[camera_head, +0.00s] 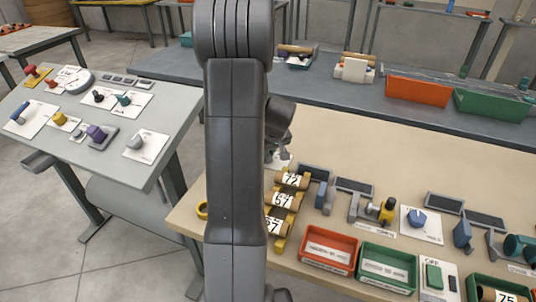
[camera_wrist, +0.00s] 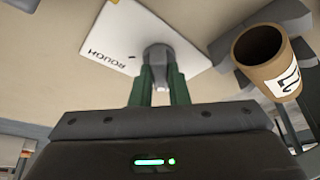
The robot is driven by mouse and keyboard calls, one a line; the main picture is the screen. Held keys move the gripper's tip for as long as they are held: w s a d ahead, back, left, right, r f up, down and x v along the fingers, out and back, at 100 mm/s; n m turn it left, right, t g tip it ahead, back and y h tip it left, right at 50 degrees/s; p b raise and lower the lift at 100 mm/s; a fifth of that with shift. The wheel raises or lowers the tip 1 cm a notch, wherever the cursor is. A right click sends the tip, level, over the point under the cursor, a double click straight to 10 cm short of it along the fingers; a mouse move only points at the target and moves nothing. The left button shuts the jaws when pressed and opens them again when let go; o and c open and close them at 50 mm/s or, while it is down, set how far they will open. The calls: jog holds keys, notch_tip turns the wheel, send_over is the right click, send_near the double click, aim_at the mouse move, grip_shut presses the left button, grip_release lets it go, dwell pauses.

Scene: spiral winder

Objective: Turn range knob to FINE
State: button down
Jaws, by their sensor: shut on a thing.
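In the wrist view, the range knob (camera_wrist: 158,54) is a small grey knob on a white plate (camera_wrist: 112,32). The word ROUGH is readable on the plate; no FINE mark shows. My gripper (camera_wrist: 160,72) has its green fingers on either side of the knob and is shut on it. The fingers and the gripper body hide part of the knob, so I cannot tell where it points. In the head view, my arm covers most of this spot. My gripper (camera_head: 278,150) shows in part at the arm's right edge, above a sliver of white plate.
In the head view, labelled rolls (camera_head: 284,200) lie on a yellow rack, with a red bin (camera_head: 328,232) and a green bin (camera_head: 388,250) nearby. The wooden tabletop (camera_head: 390,155) is clear farther back.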

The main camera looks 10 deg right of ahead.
jog(key=c, duration=1.4)
grip_release()
jog(key=shift+r, duration=0.1)
jog(key=v, duration=1.3)
jog(key=shift+s+r, duration=0.2)
jog(key=shift+r, duration=0.1)
jog(key=shift+f, duration=0.1)
jog(key=x, duration=1.3)
jog(key=shift+w+f, duration=0.2)
jog(key=shift+f, duration=0.1)
